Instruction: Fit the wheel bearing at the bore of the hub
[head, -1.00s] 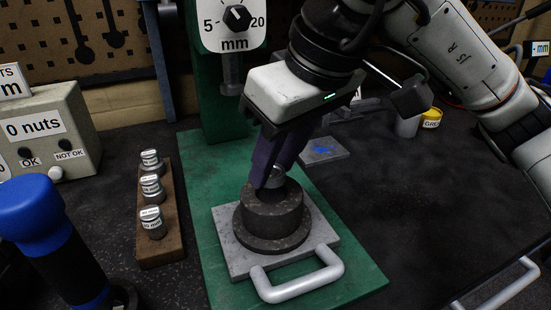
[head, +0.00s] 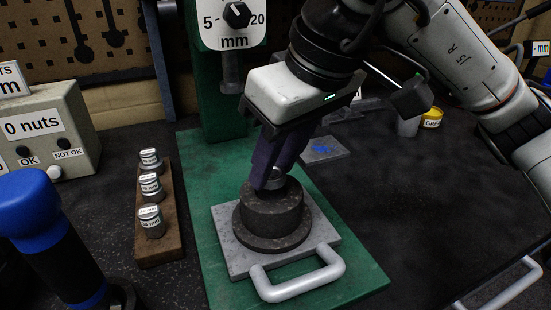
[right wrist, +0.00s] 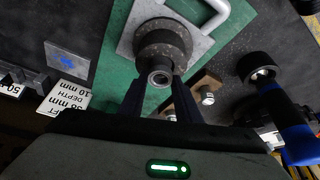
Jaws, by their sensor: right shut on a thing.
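The dark round hub (head: 270,218) stands on a grey plate with a handle (head: 298,284). My right gripper (head: 268,183) comes down from above with its dark fingers shut on the small metal ring-shaped wheel bearing (head: 278,180). The bearing is right at the hub's top, over the bore, which is mostly hidden in the head view. In the right wrist view the bearing (right wrist: 160,76) sits between the fingertips in front of the hub (right wrist: 165,42). I cannot tell whether it touches the hub or enters the bore. My left gripper is not in view.
The plate lies on a green press base (head: 350,280), with the green column behind. A wooden rack (head: 160,245) with several labelled metal pieces is to the left. A blue and black tool (head: 35,215) stands front left. The bench to the right is mostly clear.

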